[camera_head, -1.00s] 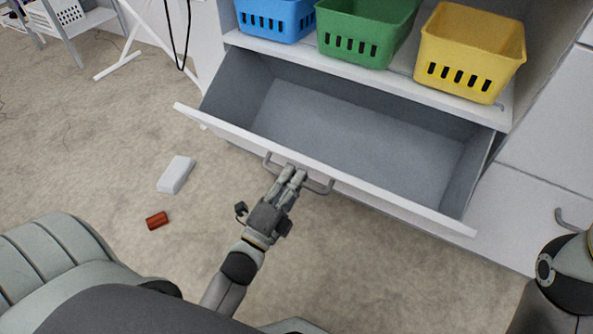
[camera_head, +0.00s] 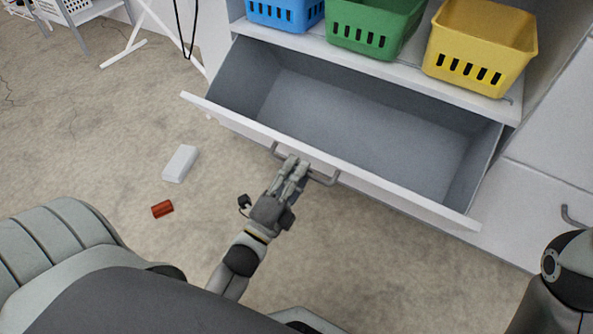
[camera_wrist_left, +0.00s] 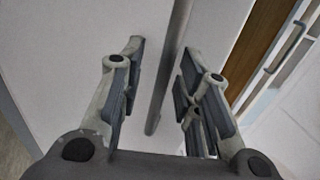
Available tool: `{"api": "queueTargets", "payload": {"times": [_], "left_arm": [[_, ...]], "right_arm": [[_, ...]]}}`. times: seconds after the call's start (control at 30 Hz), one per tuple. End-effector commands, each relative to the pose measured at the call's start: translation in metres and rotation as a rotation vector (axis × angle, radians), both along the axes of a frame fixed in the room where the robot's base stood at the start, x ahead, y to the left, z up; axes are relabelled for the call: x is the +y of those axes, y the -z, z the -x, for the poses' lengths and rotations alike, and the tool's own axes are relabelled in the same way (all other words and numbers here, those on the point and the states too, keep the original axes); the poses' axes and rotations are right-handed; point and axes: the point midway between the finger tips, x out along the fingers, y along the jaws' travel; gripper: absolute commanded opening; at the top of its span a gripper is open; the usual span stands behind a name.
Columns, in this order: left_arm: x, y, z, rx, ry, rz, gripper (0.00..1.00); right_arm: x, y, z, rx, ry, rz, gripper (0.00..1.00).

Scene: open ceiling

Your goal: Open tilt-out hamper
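The tilt-out hamper (camera_head: 365,120) is a grey bin under the shelf, tilted well out with its inside exposed and empty. Its white front panel (camera_head: 400,195) leans toward me. A grey bar handle (camera_head: 328,180) is on the panel; it also shows in the left wrist view (camera_wrist_left: 158,108). My left gripper (camera_head: 296,166) is at the handle, near its middle. In the left wrist view its fingers (camera_wrist_left: 163,85) are apart, with the bar between them and gaps visible on both sides. My right gripper is out of view; only part of my right arm shows at lower right.
Blue (camera_head: 285,12), green (camera_head: 372,25) and yellow (camera_head: 480,45) baskets stand on the shelf above. A closed panel with a handle (camera_head: 574,217) is at right. A white block (camera_head: 180,163) and a red cylinder (camera_head: 162,209) lie on the carpet. Floor at left is mostly clear.

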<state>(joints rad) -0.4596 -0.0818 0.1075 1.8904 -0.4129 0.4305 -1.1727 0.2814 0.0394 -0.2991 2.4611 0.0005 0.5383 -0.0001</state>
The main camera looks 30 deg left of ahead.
Motion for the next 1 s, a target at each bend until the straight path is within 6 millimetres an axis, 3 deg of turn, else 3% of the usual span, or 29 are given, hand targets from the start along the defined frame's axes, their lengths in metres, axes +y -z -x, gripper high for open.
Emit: {"api": "queueTargets", "payload": {"times": [0.3, 0.5, 1.0], "left_arm": [[0.002, 0.014, 0.047, 0.007, -0.003, 0.001, 0.31], [0.003, 0.019, 0.068, 0.005, -0.002, 0.0, 0.31], [0.003, 0.019, 0.071, 0.003, -0.001, 0.0, 0.31]], "right_arm": [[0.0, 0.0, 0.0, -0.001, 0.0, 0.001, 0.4], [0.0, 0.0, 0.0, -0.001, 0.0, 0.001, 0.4], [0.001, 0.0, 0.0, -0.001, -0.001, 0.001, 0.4]]}}
